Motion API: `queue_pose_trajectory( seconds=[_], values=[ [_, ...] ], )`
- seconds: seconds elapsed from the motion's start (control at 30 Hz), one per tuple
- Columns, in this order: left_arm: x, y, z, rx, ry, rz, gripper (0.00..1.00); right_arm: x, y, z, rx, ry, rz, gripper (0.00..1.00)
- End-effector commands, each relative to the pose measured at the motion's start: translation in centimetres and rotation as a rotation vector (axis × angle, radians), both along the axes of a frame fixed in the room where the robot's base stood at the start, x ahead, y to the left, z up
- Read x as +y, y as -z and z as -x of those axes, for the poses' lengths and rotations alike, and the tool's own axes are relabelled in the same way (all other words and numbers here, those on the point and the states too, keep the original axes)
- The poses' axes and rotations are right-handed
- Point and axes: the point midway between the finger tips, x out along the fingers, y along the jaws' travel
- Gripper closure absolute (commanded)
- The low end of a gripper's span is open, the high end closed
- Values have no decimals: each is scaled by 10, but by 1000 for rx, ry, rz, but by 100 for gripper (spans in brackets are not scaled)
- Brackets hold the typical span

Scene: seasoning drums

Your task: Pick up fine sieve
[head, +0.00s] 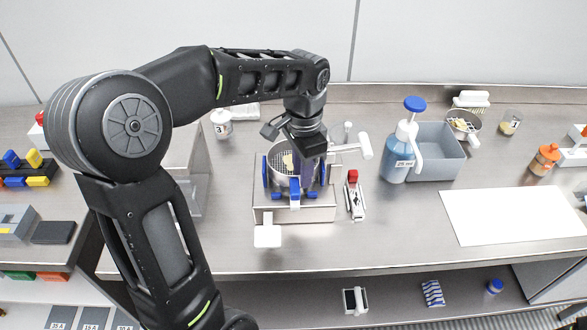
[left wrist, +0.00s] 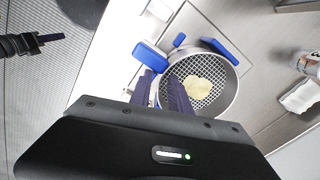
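A round metal sieve (head: 281,158) with a mesh floor and a pale yellow lump on it sits in a holder with blue clamps at the table's middle. In the left wrist view the sieve (left wrist: 222,106) fills the upper right. My left gripper (head: 308,186) points down at its near right side. In the left wrist view the purple fingers of this gripper (left wrist: 165,90) stand apart, one inside the sieve and one outside, with the rim between them. Contact with the rim is unclear. What looks like my right gripper (left wrist: 45,39) shows partly at the left wrist view's left edge.
A blue-capped bottle (head: 399,150) and a grey bin (head: 438,160) stand to the right. A red-topped tool (head: 354,200) lies just right of the holder (head: 318,213). Another sieve (head: 463,128) holding something is at the back. A white sheet (head: 512,216) lies front right.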

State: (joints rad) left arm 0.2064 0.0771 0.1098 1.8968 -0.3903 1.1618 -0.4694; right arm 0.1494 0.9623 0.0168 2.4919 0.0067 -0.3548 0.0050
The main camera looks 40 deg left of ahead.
Motion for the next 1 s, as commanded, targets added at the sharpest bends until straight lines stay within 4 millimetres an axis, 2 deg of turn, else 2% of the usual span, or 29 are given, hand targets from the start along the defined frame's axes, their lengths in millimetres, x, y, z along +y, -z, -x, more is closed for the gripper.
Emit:
queue_pose_trajectory(
  seconds=[0.03,0.27,1.0],
  values=[
    [0,0,0,0,0,0,82,0,0,0,0,0,0,100],
    [0,0,0,0,0,0,100,0,0,0,0,0,0,100],
    [-1,1,2,7,-1,2,100,0,0,0,0,0,0,100]
  ],
)
